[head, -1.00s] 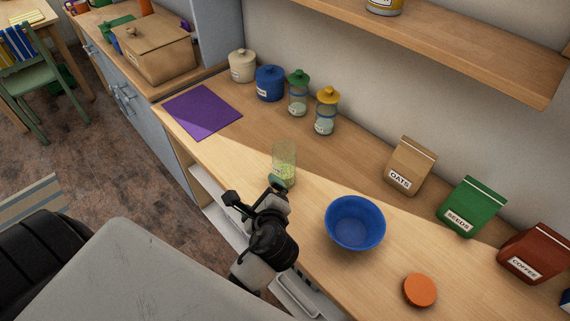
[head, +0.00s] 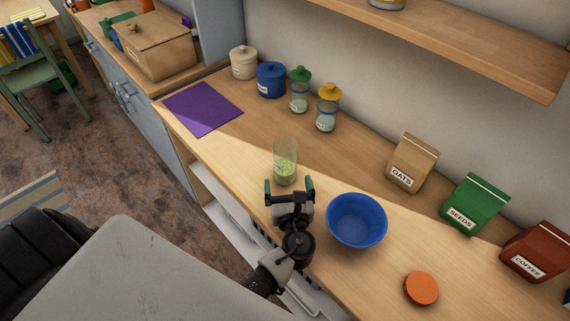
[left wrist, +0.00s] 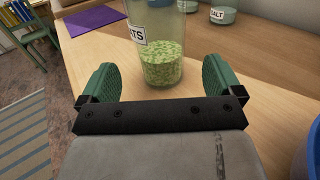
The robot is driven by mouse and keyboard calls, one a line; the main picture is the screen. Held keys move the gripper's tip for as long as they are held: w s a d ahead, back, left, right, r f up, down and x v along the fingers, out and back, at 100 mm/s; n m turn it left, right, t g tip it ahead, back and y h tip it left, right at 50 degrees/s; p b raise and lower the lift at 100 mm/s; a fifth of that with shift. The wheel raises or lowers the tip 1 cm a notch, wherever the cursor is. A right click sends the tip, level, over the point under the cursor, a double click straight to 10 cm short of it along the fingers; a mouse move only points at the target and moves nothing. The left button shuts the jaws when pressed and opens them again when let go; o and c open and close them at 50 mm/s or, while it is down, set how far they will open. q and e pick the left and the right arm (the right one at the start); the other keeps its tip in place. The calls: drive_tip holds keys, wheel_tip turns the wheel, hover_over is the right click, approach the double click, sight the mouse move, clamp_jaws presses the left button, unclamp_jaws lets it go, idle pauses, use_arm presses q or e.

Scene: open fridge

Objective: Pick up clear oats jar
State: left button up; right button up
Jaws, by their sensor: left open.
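The clear oats jar (head: 285,163) stands upright and without a lid on the wooden counter, with pale green flakes in its lower part. In the left wrist view the jar (left wrist: 162,60) stands just beyond the fingertips, and its label shows the letters "ATS". My left gripper (head: 290,186) is open and empty, with its two green-padded fingers pointing at the jar. In the left wrist view the gripper (left wrist: 161,80) has one finger on each side, with the jar roughly centred ahead of the gap. My right gripper is not in view.
Oats (head: 412,163), seeds (head: 473,204) and coffee (head: 537,251) bags stand along the wall. Lidded jars (head: 327,108) stand behind. A purple mat (head: 203,108) lies left.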

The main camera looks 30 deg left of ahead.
sight(285, 165)
use_arm(q)
drive_tip(key=p+x, duration=0.1)
drive_tip(key=x, duration=0.5)
drive_tip(key=shift+w+a, duration=0.2)
drive_tip(key=shift+w, duration=0.05)
drive_tip(key=c, duration=1.1)
